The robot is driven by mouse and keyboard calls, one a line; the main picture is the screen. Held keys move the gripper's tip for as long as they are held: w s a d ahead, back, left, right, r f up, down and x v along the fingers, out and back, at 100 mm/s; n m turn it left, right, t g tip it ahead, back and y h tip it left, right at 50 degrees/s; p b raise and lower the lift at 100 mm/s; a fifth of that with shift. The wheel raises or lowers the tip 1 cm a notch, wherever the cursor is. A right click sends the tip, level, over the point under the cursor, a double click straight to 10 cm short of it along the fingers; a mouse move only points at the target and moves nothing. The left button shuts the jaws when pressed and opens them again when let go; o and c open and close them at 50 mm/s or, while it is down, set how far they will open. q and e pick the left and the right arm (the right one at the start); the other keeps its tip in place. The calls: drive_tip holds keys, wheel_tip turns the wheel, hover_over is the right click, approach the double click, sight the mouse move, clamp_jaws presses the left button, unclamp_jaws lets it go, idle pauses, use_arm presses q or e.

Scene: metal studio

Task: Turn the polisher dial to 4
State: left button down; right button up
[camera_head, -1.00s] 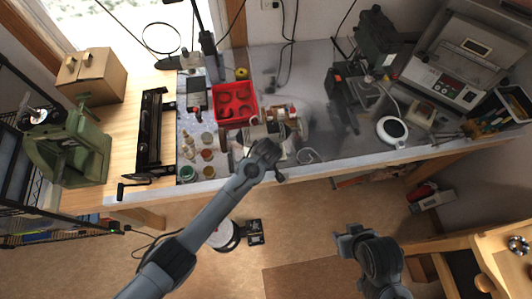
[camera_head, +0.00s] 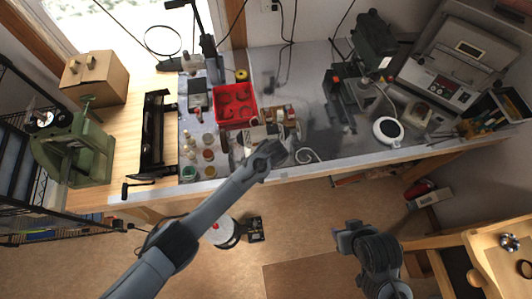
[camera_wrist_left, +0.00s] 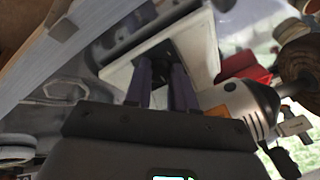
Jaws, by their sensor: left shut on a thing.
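The polisher (camera_head: 258,133) stands near the front edge of the bench, a pale motor body with round wheels at its ends. In the left wrist view its grey motor housing (camera_wrist_left: 240,103) and a brown wheel (camera_wrist_left: 302,62) show on the right. My left gripper (camera_head: 276,152) is at the polisher's front. In the left wrist view its two dark fingers (camera_wrist_left: 168,72) are close together against a dark panel in a pale frame (camera_wrist_left: 205,48). They are shut on the dial, which they hide along with its numbers. My right gripper (camera_head: 345,238) hangs away from the bench; its jaw gap is unclear.
A red tray (camera_head: 235,119) sits behind the polisher, with small jars (camera_head: 208,155) to its left. A round white device (camera_head: 388,130) stands to the right. The floor in front of the bench is mostly open around my arms.

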use_arm(q)
drive_tip(key=m, duration=0.3)
drive_tip(key=shift+m, duration=0.3)
drive_tip(key=m, duration=0.2)
drive_tip(key=shift+m+y, duration=0.3)
drive_tip(key=shift+y, duration=0.1)
drive_tip(key=m, duration=0.3)
drive_tip(key=shift+d+m+t, duration=0.1)
drive_tip(key=shift+m+t, duration=0.2)
drive_tip(key=shift+m, duration=0.9)
drive_tip(key=shift+s, duration=0.1)
drive_tip(key=c, duration=1.1)
unclamp_jaws()
drive_tip(key=shift+o, duration=0.8)
drive_tip(key=shift+f, duration=0.1)
